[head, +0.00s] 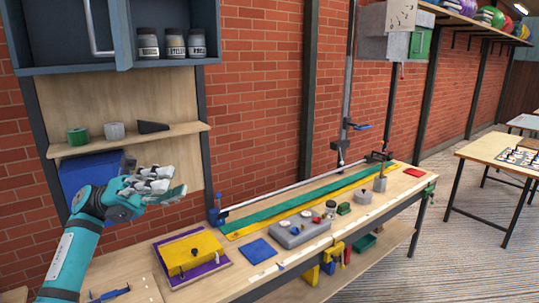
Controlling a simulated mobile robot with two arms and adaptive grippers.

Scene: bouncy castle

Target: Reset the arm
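My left arm comes in from the left, a teal arm with a white and grey gripper (163,184). The gripper is raised above the left end of the workbench (220,278), in front of the wooden back panel and a blue box (82,172). Its fingers point to the right. I see nothing held between them, but the gap is small in the picture and I cannot tell how far they are apart. My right arm and gripper are not in view.
The bench holds a yellow block on a purple base (190,252), a blue square (258,251), a grey block (300,230) and green and yellow strips. A shelf (130,138) and a blue cabinet (170,66) with jars are above. A chess table (500,152) stands right, with open floor before it.

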